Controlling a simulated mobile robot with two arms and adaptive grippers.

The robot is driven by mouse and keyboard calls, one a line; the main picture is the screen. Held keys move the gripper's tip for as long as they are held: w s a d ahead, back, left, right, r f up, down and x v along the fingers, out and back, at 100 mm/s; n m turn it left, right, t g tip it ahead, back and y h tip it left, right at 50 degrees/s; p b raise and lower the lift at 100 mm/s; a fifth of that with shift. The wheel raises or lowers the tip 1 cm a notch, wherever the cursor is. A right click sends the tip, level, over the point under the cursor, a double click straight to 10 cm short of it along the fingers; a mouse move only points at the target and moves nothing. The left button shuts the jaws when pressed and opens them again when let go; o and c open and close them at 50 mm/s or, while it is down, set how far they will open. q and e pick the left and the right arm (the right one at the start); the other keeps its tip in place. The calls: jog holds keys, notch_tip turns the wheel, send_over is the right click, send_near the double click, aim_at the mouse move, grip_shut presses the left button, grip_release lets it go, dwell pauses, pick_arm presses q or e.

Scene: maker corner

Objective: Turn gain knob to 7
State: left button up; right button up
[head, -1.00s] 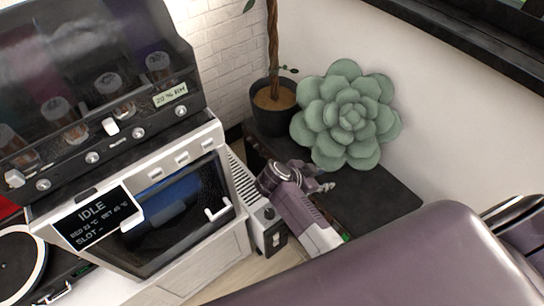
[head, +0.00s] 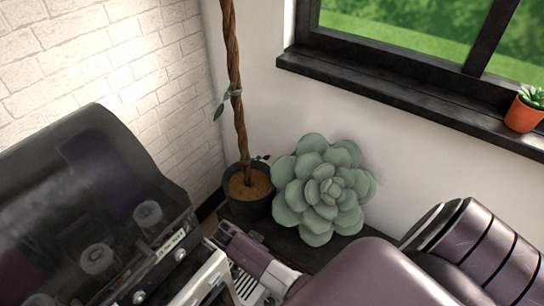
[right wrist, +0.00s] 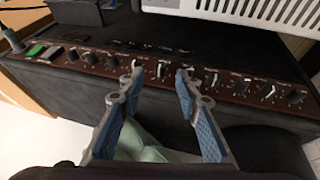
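In the right wrist view, a black amplifier (right wrist: 100,100) has a brown control panel (right wrist: 222,82) with a row of dark knobs. The labels are too small to read, so I cannot tell which knob is the gain knob or where it points. My right gripper (right wrist: 159,74) is open, its fingertips apart at the panel. One knob (right wrist: 160,70) shows between the tips; whether either finger touches a knob is unclear. In the head view my right arm comes in from the right and the fingers are hidden. My left gripper is not in view.
A green succulent (head: 322,190) and a potted plant (head: 248,192) stand by the wall behind my right arm. A machine with a dark clear cover (head: 75,205) is at left. A small orange pot (head: 524,114) sits on the windowsill (head: 420,95).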

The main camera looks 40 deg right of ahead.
jog(key=x, duration=0.5)
jog(key=shift+b, duration=0.3)
jog(key=shift+c, duration=0.2)
grip_shut()
